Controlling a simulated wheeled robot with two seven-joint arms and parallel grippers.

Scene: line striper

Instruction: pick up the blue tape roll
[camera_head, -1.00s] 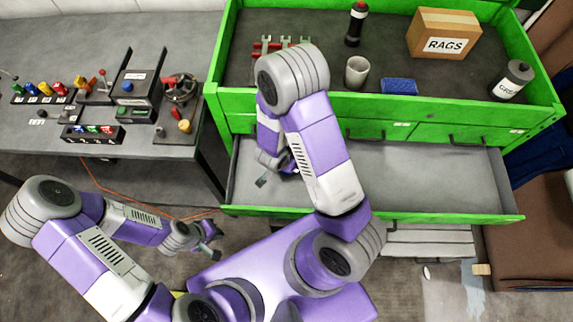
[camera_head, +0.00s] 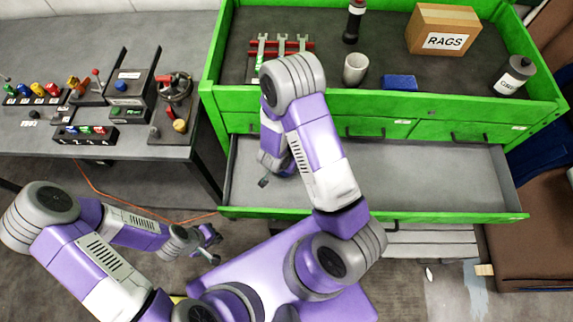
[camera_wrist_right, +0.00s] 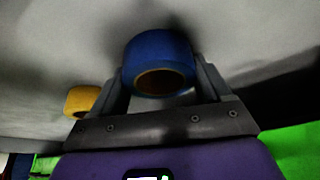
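The blue tape roll (camera_wrist_right: 160,62) is in the middle of the right wrist view, with its round hole facing the camera. My right gripper (camera_wrist_right: 160,75) has a finger on each side of the roll, with no clear gap, and appears shut on it. In the head view my right gripper (camera_head: 268,178) is low inside the open drawer (camera_head: 420,178), mostly covered by my own arm, and the roll is hidden there. I cannot tell whether the roll touches the drawer floor. My left gripper (camera_head: 208,243) is open and empty, left of my base.
A yellow roll (camera_wrist_right: 78,100) lies left of the blue one in the right wrist view. The green drawer front (camera_head: 440,217) borders the drawer. Its right half is empty. On the green bench stand a RAGS box (camera_head: 442,30), a cup (camera_head: 355,69) and a blue block (camera_head: 399,82).

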